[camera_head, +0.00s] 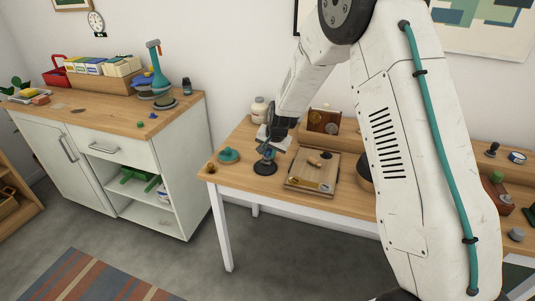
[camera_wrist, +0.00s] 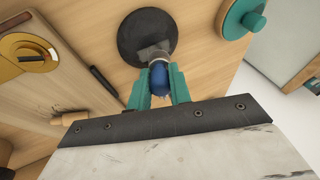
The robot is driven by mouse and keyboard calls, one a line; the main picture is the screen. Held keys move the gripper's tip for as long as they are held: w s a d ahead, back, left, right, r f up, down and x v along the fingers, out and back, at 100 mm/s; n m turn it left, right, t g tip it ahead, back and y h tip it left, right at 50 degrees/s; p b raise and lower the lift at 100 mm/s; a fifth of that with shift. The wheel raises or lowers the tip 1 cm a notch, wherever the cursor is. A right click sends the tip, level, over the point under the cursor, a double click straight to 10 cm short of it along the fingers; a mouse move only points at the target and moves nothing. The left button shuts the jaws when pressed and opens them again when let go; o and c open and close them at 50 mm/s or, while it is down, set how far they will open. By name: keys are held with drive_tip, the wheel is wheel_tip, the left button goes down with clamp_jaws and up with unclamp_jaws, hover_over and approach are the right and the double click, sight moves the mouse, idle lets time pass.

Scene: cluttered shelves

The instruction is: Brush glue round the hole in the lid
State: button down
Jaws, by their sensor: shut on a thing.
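My gripper (camera_wrist: 158,88) has teal fingers, shut on a blue-handled thing (camera_wrist: 159,78) with a grey metal-like part, probably the brush. Its tip is over or in a dark round base (camera_wrist: 135,42); I cannot tell if they touch. In the head view my gripper (camera_head: 270,146) is above that dark base (camera_head: 265,168), left of a wooden board (camera_head: 300,170). The board, which looks like the lid, has a small dark spot (camera_head: 326,155), perhaps the hole. A wooden peg or knob (camera_head: 313,162) lies beside the spot; it also shows in the wrist view (camera_wrist: 70,118).
A teal disc with a knob (camera_head: 228,156) sits left of the dark base. A white bottle (camera_head: 259,108) and a brown box (camera_head: 323,121) stand behind.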

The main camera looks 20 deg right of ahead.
drive_tip(key=shift+s+d+f, duration=0.1)
drive_tip(key=shift+s, duration=0.1)
drive_tip(key=shift+s+a, duration=0.5)
drive_tip(key=shift+s, duration=0.25)
drive_tip(key=shift+w+d+f, duration=0.1)
drive_tip(key=shift+w+d, duration=0.4)
drive_tip(key=shift+w, duration=0.35)
drive_tip(key=shift+a, duration=0.1)
